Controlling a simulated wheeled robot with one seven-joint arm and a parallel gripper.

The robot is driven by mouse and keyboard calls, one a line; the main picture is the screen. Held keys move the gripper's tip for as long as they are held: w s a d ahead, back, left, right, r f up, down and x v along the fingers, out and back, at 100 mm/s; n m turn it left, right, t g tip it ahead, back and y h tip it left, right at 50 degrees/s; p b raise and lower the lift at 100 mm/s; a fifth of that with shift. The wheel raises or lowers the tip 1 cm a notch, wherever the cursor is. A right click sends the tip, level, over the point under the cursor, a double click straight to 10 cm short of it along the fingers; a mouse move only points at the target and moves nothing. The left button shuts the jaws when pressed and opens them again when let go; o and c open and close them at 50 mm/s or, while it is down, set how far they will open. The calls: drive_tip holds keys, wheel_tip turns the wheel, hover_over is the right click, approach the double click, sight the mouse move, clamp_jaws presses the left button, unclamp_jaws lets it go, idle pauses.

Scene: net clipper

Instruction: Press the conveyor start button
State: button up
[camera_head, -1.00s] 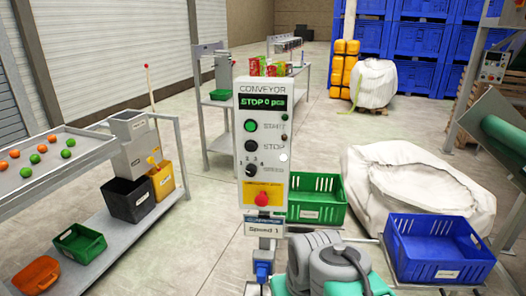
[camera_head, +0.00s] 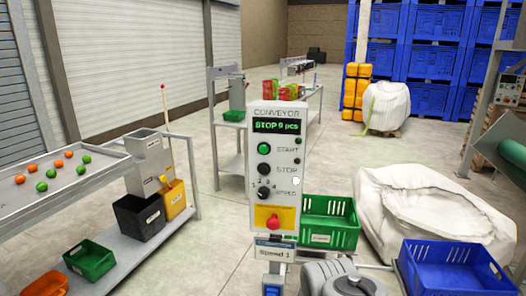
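The conveyor control panel (camera_head: 276,180) is a pale upright box on a post in the middle of the view. Its green start button (camera_head: 264,149), labelled START, is uncovered, and nothing touches it. Below it are a black stop button (camera_head: 264,169), a black speed knob (camera_head: 263,193) and a red emergency button (camera_head: 273,221) on yellow. The display (camera_head: 277,126) reads STOP and 0 pcs. Grey rounded links of my arm (camera_head: 340,278) show at the bottom, below and right of the panel. My gripper cannot be made out in the view.
A conveyor (camera_head: 75,182) with orange and green balls stands at the left, with bins on its lower shelf. A green crate (camera_head: 330,238), a blue crate (camera_head: 450,284) and a white sack (camera_head: 430,235) lie right of the panel. Open floor lies between the conveyor and panel.

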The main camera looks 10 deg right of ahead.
clamp_jaws()
idle(0.4)
idle(1.2)
